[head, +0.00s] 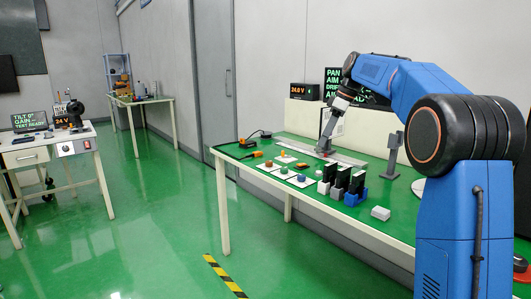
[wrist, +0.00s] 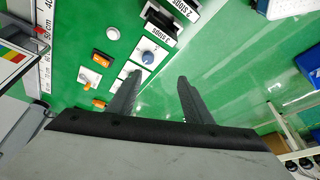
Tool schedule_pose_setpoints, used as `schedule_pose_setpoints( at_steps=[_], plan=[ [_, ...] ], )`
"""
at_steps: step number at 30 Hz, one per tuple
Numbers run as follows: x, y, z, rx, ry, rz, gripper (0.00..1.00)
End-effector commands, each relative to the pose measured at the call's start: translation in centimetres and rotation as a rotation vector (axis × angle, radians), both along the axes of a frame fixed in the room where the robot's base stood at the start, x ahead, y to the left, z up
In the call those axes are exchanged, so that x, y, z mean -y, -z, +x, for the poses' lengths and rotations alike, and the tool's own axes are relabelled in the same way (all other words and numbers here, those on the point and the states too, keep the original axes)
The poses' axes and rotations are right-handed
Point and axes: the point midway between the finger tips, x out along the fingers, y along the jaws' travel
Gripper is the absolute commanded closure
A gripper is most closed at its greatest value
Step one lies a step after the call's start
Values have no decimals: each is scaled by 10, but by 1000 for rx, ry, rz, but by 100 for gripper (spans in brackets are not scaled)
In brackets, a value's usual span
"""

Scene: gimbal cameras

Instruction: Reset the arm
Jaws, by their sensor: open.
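My blue arm reaches over the green-topped table (head: 390,215) from the right in the head view. My gripper (head: 325,147) hangs downward above the table's far middle, small and partly hard to make out there. In the wrist view my gripper (wrist: 159,76) shows two dark fingers spread apart with nothing between them. A blue knob on a white plate (wrist: 149,55) lies below and just beyond the fingertips in that view. I cannot tell how high the fingers are above the table.
Black blocks in white and blue holders (head: 342,182) stand in a row on the table. Several knob plates (head: 281,173) lie left of them. A dark grey stand (head: 393,155) rises at right. A long ruler (wrist: 45,50) shows at left in the wrist view. Open floor (head: 165,220) lies left.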

Motion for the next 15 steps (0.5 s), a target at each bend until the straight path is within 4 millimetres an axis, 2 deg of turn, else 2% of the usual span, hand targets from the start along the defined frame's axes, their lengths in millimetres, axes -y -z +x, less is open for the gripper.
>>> schedule_pose_setpoints(
  at_steps=[1,7,15],
  plan=[
    [-2,-4,-17,-2,32,-5,54],
    [-7,-4,-76,-17,179,-24,54],
    [-11,10,-159,-28,371,-41,54]
  ],
)
